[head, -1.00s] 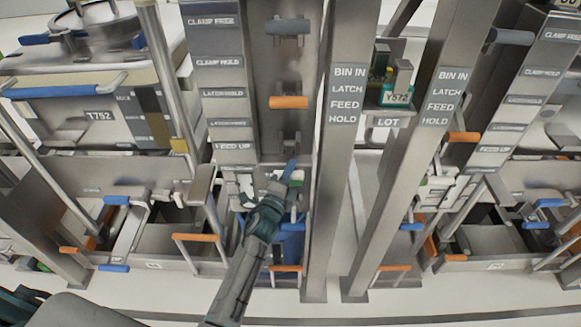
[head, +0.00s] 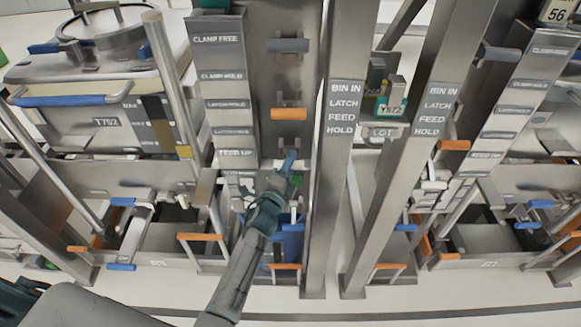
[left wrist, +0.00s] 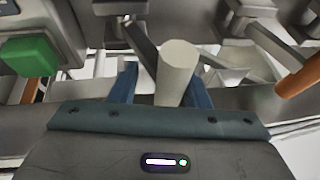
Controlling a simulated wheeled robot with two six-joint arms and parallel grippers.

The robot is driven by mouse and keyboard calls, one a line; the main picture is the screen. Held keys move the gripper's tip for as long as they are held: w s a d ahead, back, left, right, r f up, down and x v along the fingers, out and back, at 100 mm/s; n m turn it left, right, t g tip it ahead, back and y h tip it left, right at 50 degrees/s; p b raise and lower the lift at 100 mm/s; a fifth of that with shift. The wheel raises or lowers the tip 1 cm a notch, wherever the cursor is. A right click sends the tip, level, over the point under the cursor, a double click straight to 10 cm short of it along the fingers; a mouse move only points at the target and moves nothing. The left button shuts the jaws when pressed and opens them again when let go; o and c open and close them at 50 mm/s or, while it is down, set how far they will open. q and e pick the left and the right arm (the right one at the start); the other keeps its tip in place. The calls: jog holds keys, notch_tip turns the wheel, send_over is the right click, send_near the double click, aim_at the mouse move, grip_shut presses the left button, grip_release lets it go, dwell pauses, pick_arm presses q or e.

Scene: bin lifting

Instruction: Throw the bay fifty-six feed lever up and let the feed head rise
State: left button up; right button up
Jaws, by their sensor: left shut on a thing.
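My left gripper (head: 289,161) is on the lever column left of the middle post in the head view. In the left wrist view, its blue fingers (left wrist: 160,90) are shut on a pale, round lever handle (left wrist: 177,62). In the head view the gripper mostly hides that handle. It stands about level with the FEED UP label (head: 236,154). An orange handle (head: 289,114) and a grey handle (head: 288,45) sit above it on the same column. A sign reading 56 (head: 557,13) shows at the top right. My right gripper is not in view.
Two steel posts (head: 341,180) with BIN IN, LATCH, FEED and HOLD labels stand right of the gripper. A bin marked T752 (head: 105,120) is at the left. Orange and blue handles jut out low down. A green block (left wrist: 30,55) is close in the wrist view.

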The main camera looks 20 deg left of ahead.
pick_arm(q)
jog(key=shift+w+r, duration=0.15)
jog(key=shift+r, duration=0.35)
jog(key=shift+w+r, duration=0.15)
jog(key=shift+r, duration=0.35)
jog(key=o, duration=1)
jog(key=shift+w+a+f, duration=0.15)
jog(key=shift+w, duration=0.1)
jog(key=shift+s+f, duration=0.2)
jog(key=shift+s, duration=0.1)
jog(key=s+a+f+b, duration=0.1)
jog(key=s+f, duration=0.1)
jog(key=s, duration=0.8)
jog(key=shift+s+f+b, duration=0.15)
jog(key=shift+f+b, duration=0.05)
jog(key=shift+b, duration=0.1)
jog(key=shift+a, duration=0.1)
